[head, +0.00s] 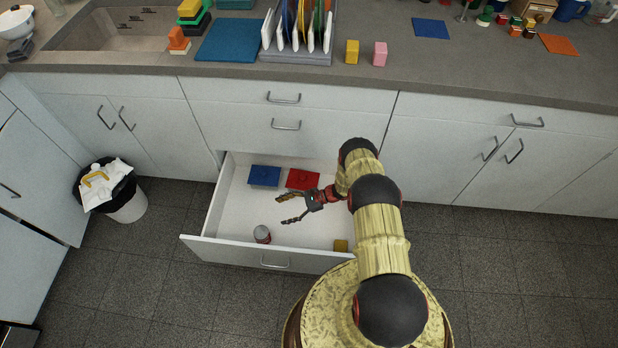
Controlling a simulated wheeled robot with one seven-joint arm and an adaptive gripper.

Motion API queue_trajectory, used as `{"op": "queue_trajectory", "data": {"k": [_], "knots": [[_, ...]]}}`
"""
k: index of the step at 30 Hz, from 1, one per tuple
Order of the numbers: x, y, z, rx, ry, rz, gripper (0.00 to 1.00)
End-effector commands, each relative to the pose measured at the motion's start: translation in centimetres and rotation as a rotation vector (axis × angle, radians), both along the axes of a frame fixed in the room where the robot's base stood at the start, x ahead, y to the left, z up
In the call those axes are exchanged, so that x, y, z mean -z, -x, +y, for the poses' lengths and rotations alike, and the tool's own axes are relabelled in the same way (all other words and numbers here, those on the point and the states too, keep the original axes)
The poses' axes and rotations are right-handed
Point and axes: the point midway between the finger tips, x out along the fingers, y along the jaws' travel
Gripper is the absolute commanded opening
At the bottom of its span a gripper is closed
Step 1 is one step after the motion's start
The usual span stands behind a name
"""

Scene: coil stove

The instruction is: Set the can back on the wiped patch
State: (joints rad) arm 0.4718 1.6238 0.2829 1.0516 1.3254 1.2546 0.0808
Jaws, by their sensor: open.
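The can (262,234), small with a grey top and reddish side, stands in the open drawer (232,212) near its front left. A blue square patch (264,176) and a red square patch (302,180) lie at the back of the drawer floor. I cannot tell which patch is the wiped one. My gripper (284,210) is over the drawer, open and empty, its fingers pointing left. It is apart from the can, above and to the right of it in the picture. My arm hides the drawer's right side.
A yellow block or sponge (341,246) lies at the drawer's front right. The drawer front (262,255) stands out over the tiled floor. A bin (110,192) stands to the left. The counter (450,65) above holds a dish rack (297,45) and small blocks.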

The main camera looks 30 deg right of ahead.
Motion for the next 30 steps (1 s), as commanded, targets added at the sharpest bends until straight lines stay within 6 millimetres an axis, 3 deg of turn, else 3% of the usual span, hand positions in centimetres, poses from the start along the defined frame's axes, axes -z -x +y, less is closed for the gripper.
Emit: {"op": "queue_trajectory", "data": {"k": [1,6,15,22,30], "knots": [[-2.4,-1.3,-0.2,-0.035,0.024,-0.024,0.71],[-9.0,-3.8,-0.6,-0.146,0.100,-0.086,0.71],[-21.2,-6.2,-0.5,-0.332,0.243,-0.201,0.71],[-30.4,-6.2,0.1,-0.468,0.359,-0.293,0.71],[-40.5,-4.3,1.1,-0.619,0.502,-0.401,0.71]]}}
